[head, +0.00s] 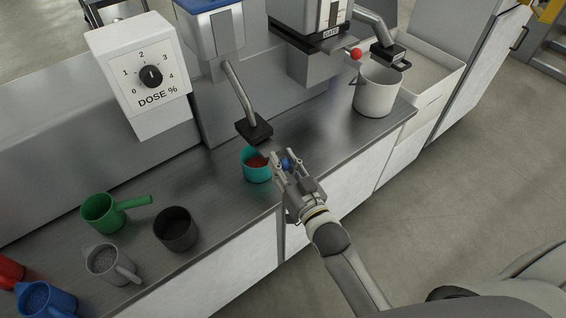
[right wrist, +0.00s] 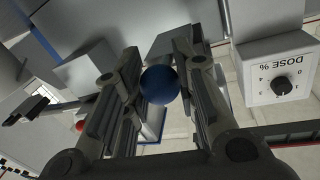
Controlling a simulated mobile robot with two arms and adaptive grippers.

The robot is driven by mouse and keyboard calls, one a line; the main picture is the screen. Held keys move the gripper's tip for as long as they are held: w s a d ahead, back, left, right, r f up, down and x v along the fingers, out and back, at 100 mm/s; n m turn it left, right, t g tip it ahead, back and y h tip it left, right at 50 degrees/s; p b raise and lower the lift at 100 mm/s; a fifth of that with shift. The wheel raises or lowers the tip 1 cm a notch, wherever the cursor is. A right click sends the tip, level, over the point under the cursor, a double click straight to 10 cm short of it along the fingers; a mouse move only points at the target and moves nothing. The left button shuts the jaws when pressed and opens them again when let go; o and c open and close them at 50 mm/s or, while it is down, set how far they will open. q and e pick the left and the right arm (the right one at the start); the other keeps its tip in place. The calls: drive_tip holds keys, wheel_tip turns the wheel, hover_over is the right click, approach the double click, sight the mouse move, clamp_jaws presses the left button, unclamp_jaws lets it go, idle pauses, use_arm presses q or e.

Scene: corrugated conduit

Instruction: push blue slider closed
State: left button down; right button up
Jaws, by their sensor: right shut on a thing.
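The blue slider shows as a round blue knob (right wrist: 160,85) between the two fingers of my right gripper in the right wrist view. My right gripper (head: 287,158) is shut on this knob, above the counter's front edge and just right of a teal cup (head: 258,172) with reddish contents. The rest of the slider is hidden by the fingers, so I cannot tell how far it is open. My left gripper is not in view.
A black-tipped spout (head: 254,131) is above the teal cup. A dose dial box (head: 151,76) stands behind. A green pan (head: 103,213), dark cup (head: 176,229) and several jugs occupy the counter's left. A red knob (head: 356,54) and white pot (head: 375,92) are at right.

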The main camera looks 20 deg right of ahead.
sight(271, 150)
drive_tip(key=shift+w+a, duration=0.25)
drive_tip(key=shift+w, duration=0.5)
drive_tip(key=shift+w+a, duration=0.3)
drive_tip(key=shift+w, duration=0.45)
drive_tip(key=shift+w+a, duration=0.25)
drive_tip(key=shift+w, duration=0.5)
clamp_jaws()
drive_tip(key=shift+r, duration=0.1)
drive_tip(key=o, duration=0.8)
unclamp_jaws()
drive_tip(key=shift+c, duration=0.2)
drive_tip(key=o, duration=0.3)
drive_tip(key=shift+w, duration=0.15)
drive_tip(key=shift+o, duration=0.2)
drive_tip(key=s+d, duration=0.1)
drive_tip(key=s, duration=1.1)
drive_tip(key=shift+d, duration=0.35)
